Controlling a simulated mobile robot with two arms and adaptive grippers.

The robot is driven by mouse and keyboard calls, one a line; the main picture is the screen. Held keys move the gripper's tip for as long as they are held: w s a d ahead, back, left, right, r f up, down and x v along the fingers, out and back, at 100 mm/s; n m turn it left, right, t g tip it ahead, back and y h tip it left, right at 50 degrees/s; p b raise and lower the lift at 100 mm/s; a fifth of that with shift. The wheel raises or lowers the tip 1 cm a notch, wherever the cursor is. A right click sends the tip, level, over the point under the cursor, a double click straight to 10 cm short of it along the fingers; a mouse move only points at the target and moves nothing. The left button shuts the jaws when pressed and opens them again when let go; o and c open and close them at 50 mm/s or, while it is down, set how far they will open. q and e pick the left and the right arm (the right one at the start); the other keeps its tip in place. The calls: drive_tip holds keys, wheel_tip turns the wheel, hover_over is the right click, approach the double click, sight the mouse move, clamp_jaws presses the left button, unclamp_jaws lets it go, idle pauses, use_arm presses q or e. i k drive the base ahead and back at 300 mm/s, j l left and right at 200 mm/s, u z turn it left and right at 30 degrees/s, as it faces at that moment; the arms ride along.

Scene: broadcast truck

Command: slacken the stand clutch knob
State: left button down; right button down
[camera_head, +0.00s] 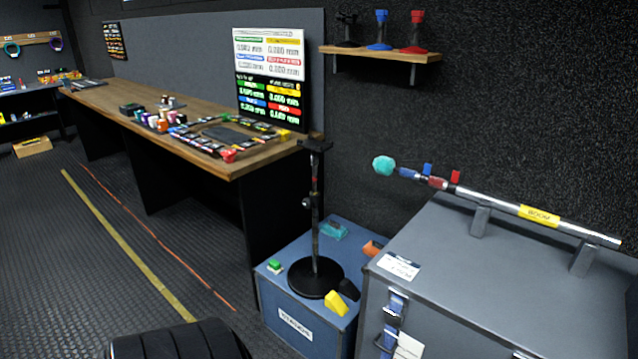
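A black stand (316,225) stands upright on the blue case (275,305) right of centre. It has a round black base (315,278), a thin pole and a dark clip-like head (314,146) at the top. A small dark knob (306,202) sticks out to the left about halfway up the pole; this looks like the clutch knob. Its turn position is too small to tell. Neither of my grippers is in view.
A grey case (500,265) with a boom pole (540,212) on supports stands right of the stand. A long wooden bench (200,145) with small items runs along its left. Yellow, black, green and orange pieces lie around the base. The floor at left is open.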

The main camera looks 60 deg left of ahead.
sight(307, 202)
drive_tip(key=u, duration=1.85)
